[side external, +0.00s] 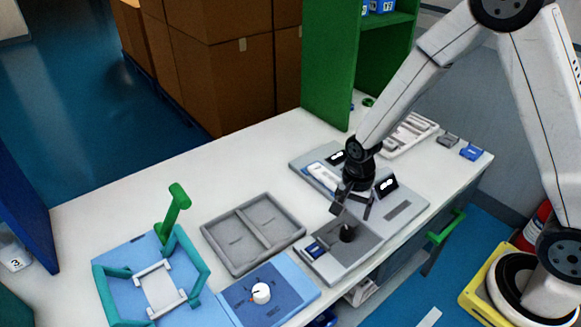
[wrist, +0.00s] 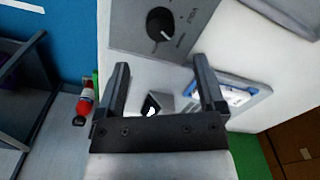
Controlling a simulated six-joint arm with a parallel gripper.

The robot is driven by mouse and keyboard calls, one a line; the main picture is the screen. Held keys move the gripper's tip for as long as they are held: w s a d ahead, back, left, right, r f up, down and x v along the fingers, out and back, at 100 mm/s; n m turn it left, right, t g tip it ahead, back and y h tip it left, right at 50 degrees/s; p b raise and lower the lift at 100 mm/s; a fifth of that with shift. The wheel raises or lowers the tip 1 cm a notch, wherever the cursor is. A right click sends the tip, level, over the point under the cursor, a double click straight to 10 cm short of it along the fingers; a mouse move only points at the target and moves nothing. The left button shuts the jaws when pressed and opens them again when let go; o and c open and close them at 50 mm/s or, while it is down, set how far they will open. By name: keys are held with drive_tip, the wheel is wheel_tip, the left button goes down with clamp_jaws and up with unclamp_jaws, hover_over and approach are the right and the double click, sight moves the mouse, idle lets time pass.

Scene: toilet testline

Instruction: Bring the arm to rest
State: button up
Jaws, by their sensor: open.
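My gripper (side external: 351,211) is open and empty in the side external view. It points down above a grey test station (side external: 378,248) on the white bench, close over a black knob (side external: 347,234). I cannot tell the exact gap between the fingertips and the knob. In the wrist view my gripper (wrist: 160,66) shows both fingers apart with nothing held between them. The black knob (wrist: 160,23) on its grey panel lies beyond the fingertips there. Part of the station is hidden behind my gripper.
On the bench (side external: 110,200) stand a grey two-compartment tray (side external: 253,232), a blue panel with a white knob (side external: 262,292), and a teal-framed fixture (side external: 160,285) with a green lever (side external: 174,210). A green shelf (side external: 328,65) rises behind. Small blue and grey parts lie at the far right corner.

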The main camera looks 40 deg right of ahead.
drive_tip(key=shift+s+d+r+n, duration=0.1)
drive_tip(key=shift+s+r+n, duration=0.15)
drive_tip(key=shift+r+n, duration=0.35)
drive_tip(key=s+d+r+n+t, duration=0.1)
drive_tip(key=s+r+n+t, duration=0.1)
drive_tip(key=s+r+n, duration=0.5)
drive_tip(key=shift+s+d+r+n+t, duration=0.25)
drive_tip(key=shift+r+n, duration=0.65)
drive_tip(key=shift+n, duration=1.4)
drive_tip(key=shift+a, duration=0.1)
